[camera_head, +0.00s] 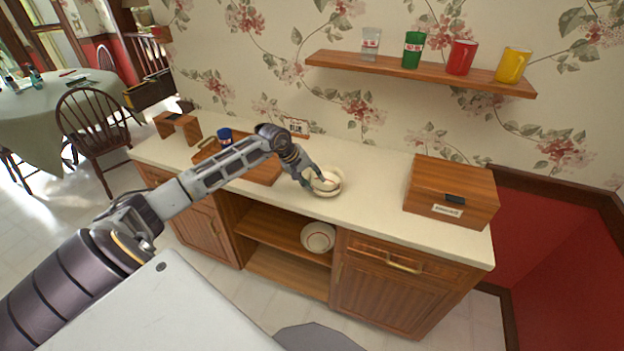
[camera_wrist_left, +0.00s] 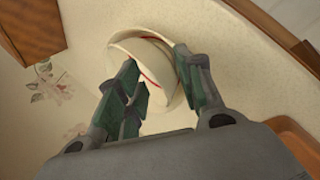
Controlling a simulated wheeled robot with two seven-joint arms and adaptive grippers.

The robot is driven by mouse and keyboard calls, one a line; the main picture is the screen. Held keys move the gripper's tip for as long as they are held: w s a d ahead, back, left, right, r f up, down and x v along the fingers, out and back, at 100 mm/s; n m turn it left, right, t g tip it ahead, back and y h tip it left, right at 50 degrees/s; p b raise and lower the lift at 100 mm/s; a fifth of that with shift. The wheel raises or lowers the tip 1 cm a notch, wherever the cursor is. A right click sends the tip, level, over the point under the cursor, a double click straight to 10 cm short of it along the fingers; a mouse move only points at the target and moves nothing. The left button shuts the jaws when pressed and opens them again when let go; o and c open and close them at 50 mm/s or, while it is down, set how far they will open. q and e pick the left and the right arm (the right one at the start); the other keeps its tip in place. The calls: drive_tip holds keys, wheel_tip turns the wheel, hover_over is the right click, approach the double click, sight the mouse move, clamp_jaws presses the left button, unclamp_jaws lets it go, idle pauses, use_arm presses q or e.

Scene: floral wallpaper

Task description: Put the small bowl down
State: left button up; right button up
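The small bowl (camera_head: 327,181) is cream with a thin red line. It is on or just above the pale countertop, in front of the wall, and looks tilted inside or against a second cream rim; I cannot tell if that is another bowl. In the left wrist view the small bowl (camera_wrist_left: 150,62) lies between the two fingers. My left gripper (camera_head: 310,177) reaches it from the left, with its fingers spread around it and seeming to touch its sides. The left wrist view shows the gripper (camera_wrist_left: 158,72) partly covering the bowl. My right gripper is not seen.
A wooden box (camera_head: 452,190) stands right on the countertop (camera_head: 375,200). A wooden tray (camera_head: 262,172) and a blue cup (camera_head: 224,136) are to the left. Another bowl (camera_head: 318,237) sits in the open shelf below. Several cups stand on the wall shelf (camera_head: 425,74). The counter between bowl and box is clear.

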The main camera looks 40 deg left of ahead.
use_arm(q)
drive_tip(key=shift+r, duration=0.15)
idle(0.3)
drive_tip(key=shift+r+p, duration=0.5)
drive_tip(key=shift+p, duration=0.4)
drive_tip(key=shift+s+a+r, duration=0.2)
drive_tip(key=shift+a+r, duration=0.05)
drive_tip(key=shift+r, duration=0.15)
drive_tip(key=b+v, duration=0.2)
drive_tip(key=v, duration=0.9)
drive_tip(key=shift+d, duration=0.1)
